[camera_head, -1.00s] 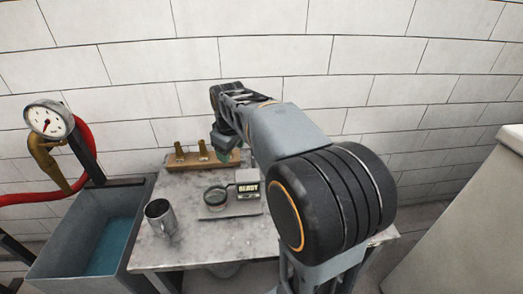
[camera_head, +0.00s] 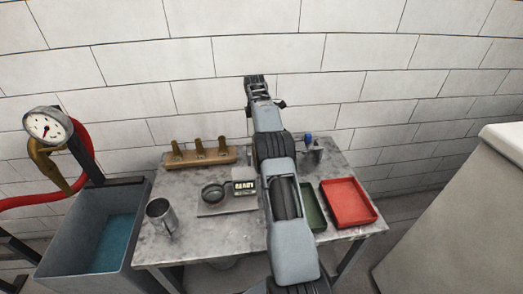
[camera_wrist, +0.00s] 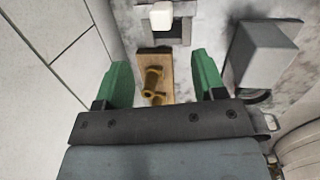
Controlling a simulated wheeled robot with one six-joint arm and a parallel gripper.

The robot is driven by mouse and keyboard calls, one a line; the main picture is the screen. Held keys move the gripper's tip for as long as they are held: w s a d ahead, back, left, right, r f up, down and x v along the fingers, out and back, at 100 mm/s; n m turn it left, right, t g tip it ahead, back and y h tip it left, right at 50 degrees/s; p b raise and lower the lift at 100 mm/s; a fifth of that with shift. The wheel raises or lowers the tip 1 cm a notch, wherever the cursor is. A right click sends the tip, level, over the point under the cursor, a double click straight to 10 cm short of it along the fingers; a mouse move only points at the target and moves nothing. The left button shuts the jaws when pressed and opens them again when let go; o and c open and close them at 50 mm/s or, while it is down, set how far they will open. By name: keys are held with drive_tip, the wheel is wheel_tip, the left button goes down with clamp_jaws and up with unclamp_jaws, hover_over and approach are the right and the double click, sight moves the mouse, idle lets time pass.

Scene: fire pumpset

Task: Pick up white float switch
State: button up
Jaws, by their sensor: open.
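A small white block (camera_wrist: 161,17), which looks like the white float switch, sits in a grey square holder (camera_wrist: 181,37) at the top of the wrist view. I cannot make it out in the head view, where my arm covers part of the table. My gripper (camera_wrist: 158,70) is open, its two green fingers apart with nothing between them. The white block lies beyond the fingertips, between their lines. In the head view the far end of my arm (camera_head: 255,88) is up near the wall; the fingers do not show clearly there.
A wooden rack (camera_head: 215,158) with brass nozzles stands near the wall, below my fingers. A scale (camera_head: 244,188), metal cup (camera_head: 161,217), green tray (camera_head: 313,207), red tray (camera_head: 348,203) and blue-topped item (camera_head: 308,140) are on the table. A water tank (camera_head: 75,240) stands left.

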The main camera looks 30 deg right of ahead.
drive_tip(key=f, duration=0.5)
drive_tip(key=shift+w+d, duration=0.25)
drive_tip(key=shift+d, duration=0.1)
drive_tip(key=shift+d+f+p, duration=0.2)
drive_tip(key=shift+f+p, duration=0.1)
drive_tip(key=shift+f, duration=0.6)
drive_tip(key=shift+d+f+p, duration=0.15)
drive_tip(key=shift+f+p, duration=0.1)
drive_tip(key=shift+f, duration=0.6)
drive_tip(key=shift+d+f+p, duration=0.2)
drive_tip(key=shift+f+p, duration=0.1)
drive_tip(key=shift+f, duration=0.6)
drive_tip(key=shift+c, duration=0.3)
drive_tip(key=shift+s, duration=0.1)
clamp_jaws()
